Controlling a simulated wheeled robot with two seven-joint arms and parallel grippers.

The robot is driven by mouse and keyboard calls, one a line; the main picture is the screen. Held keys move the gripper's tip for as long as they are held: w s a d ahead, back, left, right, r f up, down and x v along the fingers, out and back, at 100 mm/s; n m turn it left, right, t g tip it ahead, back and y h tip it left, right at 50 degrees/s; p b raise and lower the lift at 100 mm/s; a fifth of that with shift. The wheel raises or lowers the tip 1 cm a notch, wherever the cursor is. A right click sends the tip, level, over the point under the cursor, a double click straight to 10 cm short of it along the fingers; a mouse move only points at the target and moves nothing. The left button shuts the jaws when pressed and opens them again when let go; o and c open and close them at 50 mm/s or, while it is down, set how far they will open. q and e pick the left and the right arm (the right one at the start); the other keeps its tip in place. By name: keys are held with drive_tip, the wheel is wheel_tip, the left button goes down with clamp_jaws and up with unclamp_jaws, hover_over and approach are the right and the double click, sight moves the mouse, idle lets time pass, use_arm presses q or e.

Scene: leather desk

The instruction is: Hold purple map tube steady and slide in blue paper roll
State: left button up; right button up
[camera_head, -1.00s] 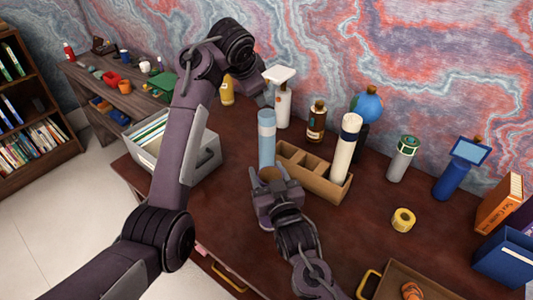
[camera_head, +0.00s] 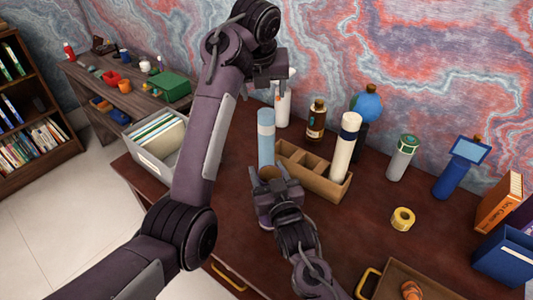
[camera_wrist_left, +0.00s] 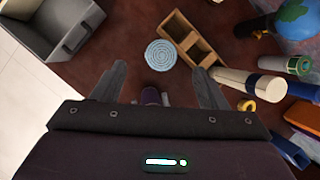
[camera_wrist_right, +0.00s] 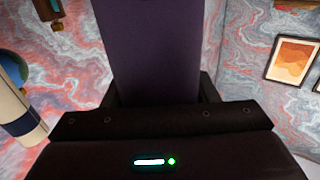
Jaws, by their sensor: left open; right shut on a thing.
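The purple map tube (camera_head: 265,215) is upright, with its brown open end facing up. My right gripper (camera_head: 270,190) is shut on it, and its purple wall (camera_wrist_right: 150,50) fills the middle of the right wrist view. The light blue paper roll (camera_head: 266,140) stands upright just behind the tube; its spiral top (camera_wrist_left: 161,54) shows in the left wrist view. My left gripper (camera_wrist_left: 159,70) is open and empty, above the roll and tube. In the head view its fingers (camera_head: 268,82) are partly hidden and apart from the roll.
A wooden organizer (camera_head: 325,186) holding a cream roll with a dark blue band (camera_head: 346,145) stands right of the blue roll. Behind are a white bottle (camera_head: 283,108), a brown bottle (camera_head: 316,120) and a globe (camera_head: 367,107). Yellow tape (camera_head: 403,219) lies right, with clear desk around it.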

sight(266, 112)
use_arm(q)
drive_tip(key=f, duration=0.2)
drive_tip(key=w+f+m, duration=0.1)
drive_tip(key=f, duration=0.1)
drive_tip(key=w+f+m, duration=0.1)
drive_tip(key=f, duration=0.1)
drive_tip(key=shift+d, duration=0.25)
drive_tip(key=shift+s+x, duration=0.15)
drive_tip(key=shift+x, duration=1.2)
drive_tip(key=shift+s+x, duration=0.15)
drive_tip(key=shift+x, duration=1.15)
drive_tip(key=shift+f, duration=0.15)
drive_tip(key=shift+c, duration=0.4)
